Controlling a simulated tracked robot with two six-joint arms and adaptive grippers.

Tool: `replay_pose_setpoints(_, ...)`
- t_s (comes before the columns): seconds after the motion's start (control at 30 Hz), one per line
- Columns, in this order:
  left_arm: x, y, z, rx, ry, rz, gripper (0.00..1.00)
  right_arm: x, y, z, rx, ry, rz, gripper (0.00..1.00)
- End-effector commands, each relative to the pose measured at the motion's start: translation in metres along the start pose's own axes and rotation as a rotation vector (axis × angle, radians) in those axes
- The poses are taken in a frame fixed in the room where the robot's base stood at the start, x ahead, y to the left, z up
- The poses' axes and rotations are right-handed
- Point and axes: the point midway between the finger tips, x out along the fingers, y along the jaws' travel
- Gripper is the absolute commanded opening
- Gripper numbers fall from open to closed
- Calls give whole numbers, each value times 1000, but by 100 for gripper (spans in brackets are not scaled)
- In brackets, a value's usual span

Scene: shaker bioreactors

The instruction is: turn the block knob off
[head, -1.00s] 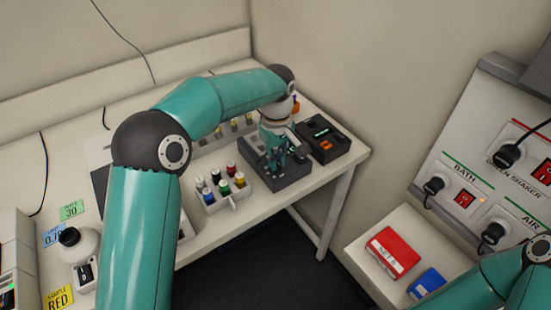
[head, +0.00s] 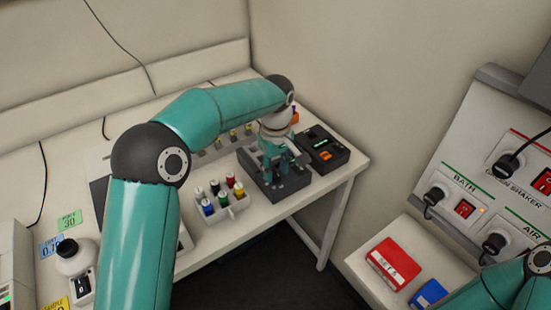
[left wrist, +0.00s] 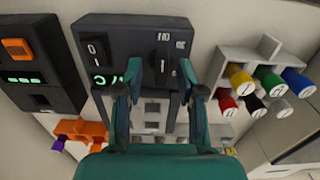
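The dark heating block (head: 290,188) sits at the right end of the bench. In the left wrist view the block (left wrist: 115,30) shows a rocker switch (left wrist: 97,50) and a small dark knob (left wrist: 163,65) with lettering beside it. My left gripper (head: 272,178) points down over the block. In the left wrist view its fingers (left wrist: 161,70) are apart, one on each side of the knob. I cannot tell whether they touch it. My right arm (head: 500,290) shows at the lower right; its gripper is out of view.
A black device with an orange button (head: 335,160) stands close beside the block. A white rack (head: 222,208) with several coloured vials is on the other side. A side shelf holds a red box (head: 393,264) and a blue box (head: 428,293) below a socket panel (head: 455,160).

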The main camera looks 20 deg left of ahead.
Motion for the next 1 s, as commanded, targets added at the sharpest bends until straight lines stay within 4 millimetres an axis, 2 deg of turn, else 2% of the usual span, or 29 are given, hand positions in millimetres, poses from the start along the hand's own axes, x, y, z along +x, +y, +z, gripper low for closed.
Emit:
replay_pose_setpoints(0.17,-18,1,0,0,1,4,39,0,0,0,0,0,0,40)
replay_pose_setpoints(0.5,-86,2,-1,0,4,7,39,0,0,0,0,0,0,40)
replay_pose_setpoints(0.6,-100,2,-1,-1,3,5,39,0,0,0,0,0,0,40)
replay_pose_setpoints(0.8,-116,2,-1,0,2,3,39,0,0,0,0,0,0,40)
replay_pose_setpoints(1.0,-118,2,-1,0,1,2,39,0,0,0,0,-1,0,40)
